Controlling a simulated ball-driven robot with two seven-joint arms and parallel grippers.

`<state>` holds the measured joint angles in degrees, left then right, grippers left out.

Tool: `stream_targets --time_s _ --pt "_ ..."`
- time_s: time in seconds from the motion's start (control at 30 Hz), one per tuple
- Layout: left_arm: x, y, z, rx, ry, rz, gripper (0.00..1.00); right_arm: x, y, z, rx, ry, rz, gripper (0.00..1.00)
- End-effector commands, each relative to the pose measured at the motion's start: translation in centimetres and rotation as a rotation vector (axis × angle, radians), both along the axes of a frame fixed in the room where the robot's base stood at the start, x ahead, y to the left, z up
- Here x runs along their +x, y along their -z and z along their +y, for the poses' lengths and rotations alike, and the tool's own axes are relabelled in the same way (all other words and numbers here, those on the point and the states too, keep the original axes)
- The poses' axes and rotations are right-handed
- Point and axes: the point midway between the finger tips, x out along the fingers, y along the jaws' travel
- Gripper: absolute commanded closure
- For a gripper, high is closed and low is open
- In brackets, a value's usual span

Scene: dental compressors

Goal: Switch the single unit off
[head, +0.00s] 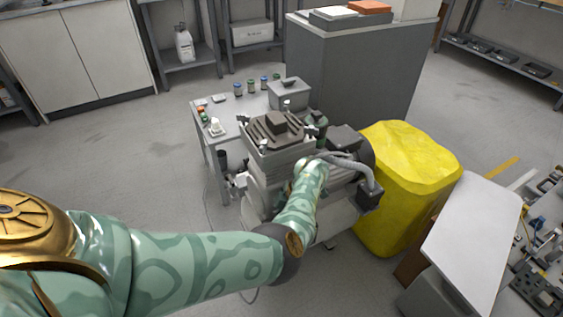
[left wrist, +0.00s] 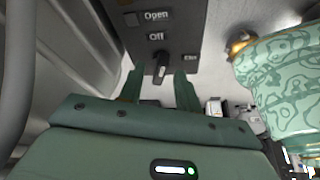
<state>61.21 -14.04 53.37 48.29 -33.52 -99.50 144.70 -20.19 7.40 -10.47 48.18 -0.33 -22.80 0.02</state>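The single unit is a grey compressor (head: 277,132) with a ribbed top block, standing in the middle of the head view. My left arm reaches across to its near side, and the gripper there is hidden. In the left wrist view a dark panel (left wrist: 190,22) carries the labels "Open", "Off" and a third, small one at the right. A black rotary switch (left wrist: 162,66) sits just below "Off", slightly tilted. My left gripper (left wrist: 158,76) is open, with one green finger on each side of the switch. I cannot tell whether the fingers touch it. My right gripper is not visible.
A white-topped bench (head: 475,235) is at the right. Floor at the left is clear.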

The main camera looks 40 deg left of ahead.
Motion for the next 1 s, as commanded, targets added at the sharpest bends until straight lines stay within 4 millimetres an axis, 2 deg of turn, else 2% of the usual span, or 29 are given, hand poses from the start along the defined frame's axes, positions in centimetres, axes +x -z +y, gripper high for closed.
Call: stream_targets --time_s 0.13,0.2,0.3,0.5,0.6,0.8,1.0 --pt "0.6 -1.8 -0.4 -0.001 0.001 -0.005 0.66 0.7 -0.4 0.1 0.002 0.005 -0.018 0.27" --pt "1.0 -3.4 -0.9 -0.002 0.002 -0.007 0.66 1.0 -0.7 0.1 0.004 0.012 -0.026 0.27" --pt "1.8 -6.0 -1.6 -0.002 0.003 -0.008 0.66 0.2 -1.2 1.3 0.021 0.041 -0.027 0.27" --pt "3.2 -10.9 -3.1 -0.002 0.002 -0.007 0.66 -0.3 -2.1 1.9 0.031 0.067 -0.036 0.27" --pt "3.8 -12.7 -3.7 -0.003 0.002 -0.005 0.66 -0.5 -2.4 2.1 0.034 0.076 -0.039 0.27" --pt "4.4 -14.7 -4.3 -0.001 0.000 -0.001 0.66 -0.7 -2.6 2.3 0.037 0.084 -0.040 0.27" --pt "4.5 -14.9 -4.4 -0.001 0.000 0.002 0.66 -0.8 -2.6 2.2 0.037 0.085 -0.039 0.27"
